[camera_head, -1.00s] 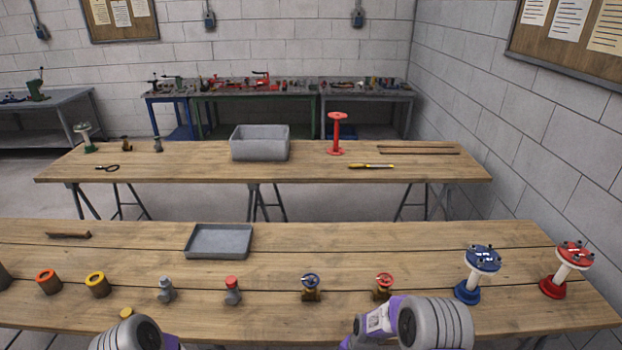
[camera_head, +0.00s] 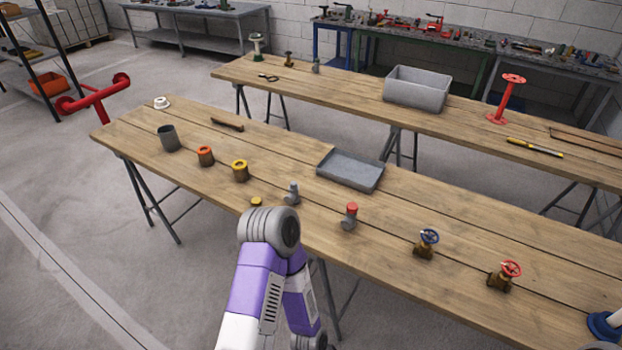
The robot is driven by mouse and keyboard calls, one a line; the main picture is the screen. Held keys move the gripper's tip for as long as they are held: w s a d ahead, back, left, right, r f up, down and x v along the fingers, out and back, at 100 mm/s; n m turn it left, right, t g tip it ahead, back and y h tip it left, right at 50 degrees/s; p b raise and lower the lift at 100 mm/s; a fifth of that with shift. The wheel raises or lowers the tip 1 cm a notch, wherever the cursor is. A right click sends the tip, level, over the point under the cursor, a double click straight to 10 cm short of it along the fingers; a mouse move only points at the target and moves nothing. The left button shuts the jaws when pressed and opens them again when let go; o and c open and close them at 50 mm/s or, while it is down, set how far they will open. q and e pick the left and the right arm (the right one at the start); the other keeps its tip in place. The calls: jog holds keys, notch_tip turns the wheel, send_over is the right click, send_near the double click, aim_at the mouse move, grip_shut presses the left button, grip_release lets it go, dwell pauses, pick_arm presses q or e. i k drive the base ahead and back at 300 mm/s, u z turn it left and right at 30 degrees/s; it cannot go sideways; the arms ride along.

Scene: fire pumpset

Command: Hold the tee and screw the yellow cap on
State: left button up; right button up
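A small grey tee fitting (camera_head: 292,194) stands on the front table, left of a similar grey fitting with a red top (camera_head: 349,216). A small yellow cap (camera_head: 256,201) lies on the table just left of the grey tee, near the table's front edge. One of my arms, with a grey joint and purple links, rises from the bottom and bends in front of the table edge, close below the yellow cap. No gripper fingers show. A grey part of my other arm shows at the bottom right corner.
On the front table are a grey tray (camera_head: 350,184), a yellow-topped sleeve (camera_head: 239,171), an orange-topped sleeve (camera_head: 205,156), a grey cup (camera_head: 169,138), a blue-wheel valve (camera_head: 426,243) and a red-wheel valve (camera_head: 503,275). A red pipe piece (camera_head: 97,97) is beyond the left end.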

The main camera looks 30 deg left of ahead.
aim_at(293, 197)
jog(key=u, duration=2.05)
jog(key=k, duration=0.65)
jog(key=u, duration=0.95)
jog(key=i, duration=1.4)
jog(key=z, duration=0.85)
jog(key=i, duration=1.1)
jog(key=z, duration=1)
